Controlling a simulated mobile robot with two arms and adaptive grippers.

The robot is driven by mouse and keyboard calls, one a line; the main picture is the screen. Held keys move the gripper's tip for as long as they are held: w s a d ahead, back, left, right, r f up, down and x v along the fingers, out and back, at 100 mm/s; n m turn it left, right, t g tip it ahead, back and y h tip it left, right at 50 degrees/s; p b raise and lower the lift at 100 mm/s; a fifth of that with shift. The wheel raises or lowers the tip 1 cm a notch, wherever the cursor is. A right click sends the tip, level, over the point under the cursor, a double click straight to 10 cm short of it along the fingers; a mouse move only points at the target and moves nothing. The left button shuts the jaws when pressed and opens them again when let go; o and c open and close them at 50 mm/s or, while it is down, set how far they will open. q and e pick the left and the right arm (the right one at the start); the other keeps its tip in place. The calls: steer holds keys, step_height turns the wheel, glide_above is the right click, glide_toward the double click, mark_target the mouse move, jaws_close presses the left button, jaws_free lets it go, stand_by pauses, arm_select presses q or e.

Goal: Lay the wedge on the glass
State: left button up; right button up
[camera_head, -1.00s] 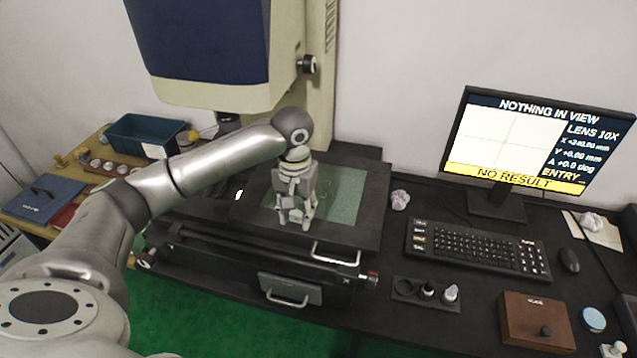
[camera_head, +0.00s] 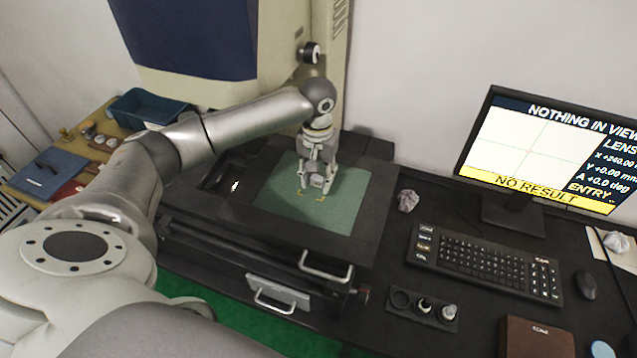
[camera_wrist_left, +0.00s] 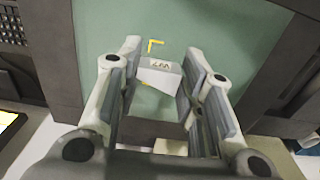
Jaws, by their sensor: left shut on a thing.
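The wedge (camera_wrist_left: 160,75) is a small pale grey block with dark lettering on it, between the fingers of my left gripper in the left wrist view. My left gripper (camera_head: 315,188) is shut on it, low over the green glass (camera_head: 285,208) of the stage. The glass also shows in the left wrist view (camera_wrist_left: 215,25). Yellow corner marks (camera_head: 320,199) on the glass lie close beside the wedge. I cannot tell whether the wedge touches the glass. In the head view the fingers largely hide the wedge. My right gripper is not in view.
The dark stage frame (camera_head: 345,235) surrounds the glass, with the machine's blue and cream head (camera_head: 190,45) behind. A blue bin (camera_head: 150,107) stands at the left.

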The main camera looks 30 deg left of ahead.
mark_target(319, 186)
arm_select(q)
steer(key=shift+f, duration=0.35)
steer(key=f, duration=0.1)
steer(key=f+p, duration=0.1)
steer(key=shift+w+f, duration=0.2)
steer(key=shift+f, duration=0.7)
steer(key=o, duration=0.7)
steer(key=shift+f, duration=0.1)
steer(key=o, duration=0.4)
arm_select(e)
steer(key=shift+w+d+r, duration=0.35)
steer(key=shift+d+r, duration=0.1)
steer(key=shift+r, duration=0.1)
